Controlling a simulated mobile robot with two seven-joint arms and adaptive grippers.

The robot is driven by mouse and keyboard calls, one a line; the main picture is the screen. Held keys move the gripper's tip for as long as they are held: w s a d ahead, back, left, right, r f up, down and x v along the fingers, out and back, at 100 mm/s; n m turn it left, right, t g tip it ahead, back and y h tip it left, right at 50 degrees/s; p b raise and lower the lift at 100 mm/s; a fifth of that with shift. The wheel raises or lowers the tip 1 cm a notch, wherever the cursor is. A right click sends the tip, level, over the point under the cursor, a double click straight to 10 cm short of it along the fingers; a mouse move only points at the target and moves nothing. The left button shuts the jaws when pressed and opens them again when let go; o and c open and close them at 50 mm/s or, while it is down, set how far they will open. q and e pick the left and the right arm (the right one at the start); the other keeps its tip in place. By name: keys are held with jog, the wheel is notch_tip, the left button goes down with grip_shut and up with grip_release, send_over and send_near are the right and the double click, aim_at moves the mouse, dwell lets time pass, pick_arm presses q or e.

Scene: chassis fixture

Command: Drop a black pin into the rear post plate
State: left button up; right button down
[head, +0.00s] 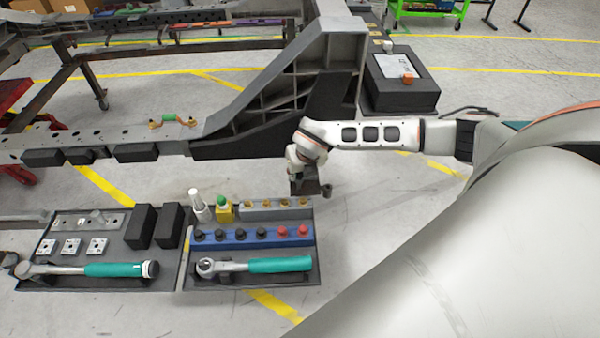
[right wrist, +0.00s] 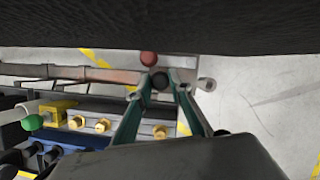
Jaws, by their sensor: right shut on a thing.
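My right gripper (head: 298,180) reaches down beside the dark chassis bracket, just beyond the tool tray. In the right wrist view its two teal fingers (right wrist: 160,88) are closed on a small dark round thing, which looks like the head of a black pin (right wrist: 160,81). The pin's lower part is hidden. A small brownish plate (head: 311,187) with a short grey tube at its right shows by the fingertips; it seems to be the rear post plate. I cannot tell whether the pin touches the plate. My left gripper is not in view.
A blue rack (head: 239,245) holds several black and red pins. Behind it stands a grey rack (head: 262,214) with brass fittings. A teal-handled ratchet (head: 270,265) lies in front. The chassis bracket (head: 325,50) rises behind my gripper. The floor to the right is clear.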

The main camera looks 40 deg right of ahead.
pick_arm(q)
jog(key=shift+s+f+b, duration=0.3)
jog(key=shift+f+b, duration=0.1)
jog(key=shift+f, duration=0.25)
pick_arm(e)
jog(key=shift+f, duration=1.55)
jog(key=c, duration=1.8)
grip_release()
jog(key=shift+o, duration=0.2)
jog(key=shift+c, duration=0.6)
